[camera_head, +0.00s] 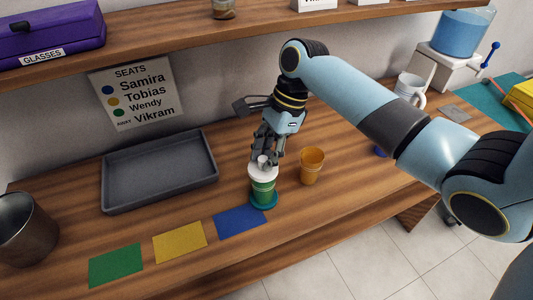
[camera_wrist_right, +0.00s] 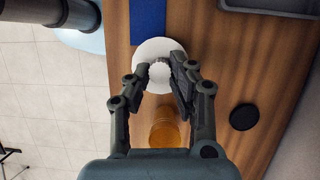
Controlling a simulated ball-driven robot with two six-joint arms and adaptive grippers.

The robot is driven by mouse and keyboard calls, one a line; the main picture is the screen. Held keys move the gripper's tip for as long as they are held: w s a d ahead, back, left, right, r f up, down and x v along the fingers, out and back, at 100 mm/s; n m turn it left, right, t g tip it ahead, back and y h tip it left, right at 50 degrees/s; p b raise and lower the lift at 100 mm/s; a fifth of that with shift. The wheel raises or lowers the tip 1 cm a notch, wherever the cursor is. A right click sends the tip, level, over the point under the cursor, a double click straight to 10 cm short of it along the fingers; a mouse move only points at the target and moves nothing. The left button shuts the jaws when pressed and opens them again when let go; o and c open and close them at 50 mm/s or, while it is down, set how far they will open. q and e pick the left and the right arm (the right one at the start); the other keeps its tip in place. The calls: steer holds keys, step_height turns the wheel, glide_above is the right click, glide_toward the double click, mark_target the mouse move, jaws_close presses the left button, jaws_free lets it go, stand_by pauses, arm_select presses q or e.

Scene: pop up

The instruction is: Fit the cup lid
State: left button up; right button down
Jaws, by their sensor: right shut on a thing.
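A green cup (camera_head: 263,188) with pale bands stands upright on a teal coaster (camera_head: 264,201) near the front of the counter. A white lid (camera_head: 259,172) with a raised knob is at the cup's mouth; it also shows in the wrist view (camera_wrist_right: 150,48). I cannot tell whether it is fully seated. My right gripper (camera_head: 264,160) comes from above and is shut on the lid's knob; its fingertips (camera_wrist_right: 160,72) meet at the knob in the wrist view. The lid hides the cup's rim. My left gripper is not in view.
An orange cup (camera_head: 312,166) stands close to the right of the green cup. Blue (camera_head: 240,220), yellow (camera_head: 180,242) and green (camera_head: 116,265) mats lie leftward. A grey tray (camera_head: 160,172) is behind them. A white mug (camera_head: 409,88) stands farther right. A shelf (camera_head: 180,32) overhangs the back.

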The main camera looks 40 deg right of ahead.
steer(key=shift+f, duration=0.15)
steer(key=shift+f, duration=0.75)
steer(key=c, duration=1.1)
jaws_free()
steer(key=v, duration=1.2)
